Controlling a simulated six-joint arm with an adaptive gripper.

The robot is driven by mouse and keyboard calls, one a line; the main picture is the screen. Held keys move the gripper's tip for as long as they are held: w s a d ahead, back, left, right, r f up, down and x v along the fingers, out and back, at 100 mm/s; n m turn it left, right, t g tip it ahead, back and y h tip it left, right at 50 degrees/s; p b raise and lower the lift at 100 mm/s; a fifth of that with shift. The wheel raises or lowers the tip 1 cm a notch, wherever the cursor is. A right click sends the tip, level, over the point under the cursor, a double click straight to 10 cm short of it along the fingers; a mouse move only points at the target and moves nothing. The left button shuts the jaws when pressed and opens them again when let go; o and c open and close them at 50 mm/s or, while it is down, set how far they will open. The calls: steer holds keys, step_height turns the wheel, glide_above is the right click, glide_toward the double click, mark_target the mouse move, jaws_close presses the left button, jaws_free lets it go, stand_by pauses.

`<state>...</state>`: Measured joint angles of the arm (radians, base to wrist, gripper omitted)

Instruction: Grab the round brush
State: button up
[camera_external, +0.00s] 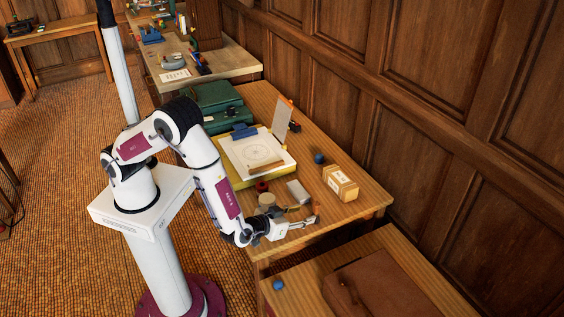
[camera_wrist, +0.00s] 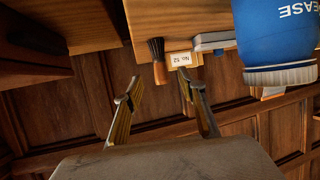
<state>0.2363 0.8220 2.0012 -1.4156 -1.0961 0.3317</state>
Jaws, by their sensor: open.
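The round brush (camera_wrist: 157,60) has dark bristles and an orange-brown handle. In the wrist view it stands out in front of my gripper (camera_wrist: 157,91), roughly in line with the gap between the two fingers. The fingers are spread apart with nothing between them, and the brush lies beyond their tips. In the external view my gripper (camera_external: 313,221) is low over the near edge of the wooden table (camera_external: 366,203). A small orange-brown thing (camera_external: 316,208) beside the fingertips may be the brush; it is too small to tell.
A box labelled No. 52 (camera_wrist: 180,58) is close beside the brush. A large blue bottle (camera_wrist: 277,40) fills the wrist view's upper right. On the table are a wooden box (camera_external: 340,183), a blue ball (camera_external: 319,158), a grey block (camera_external: 298,192) and a drawing board (camera_external: 258,153).

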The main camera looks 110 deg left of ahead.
mark_target(313, 212)
steer(key=shift+s+a+f, duration=0.1)
steer(key=shift+s, duration=0.05)
steer(key=shift+x, duration=1.35)
steer(key=shift+x, duration=2.6)
steer(key=shift+f, duration=0.1)
jaws_close()
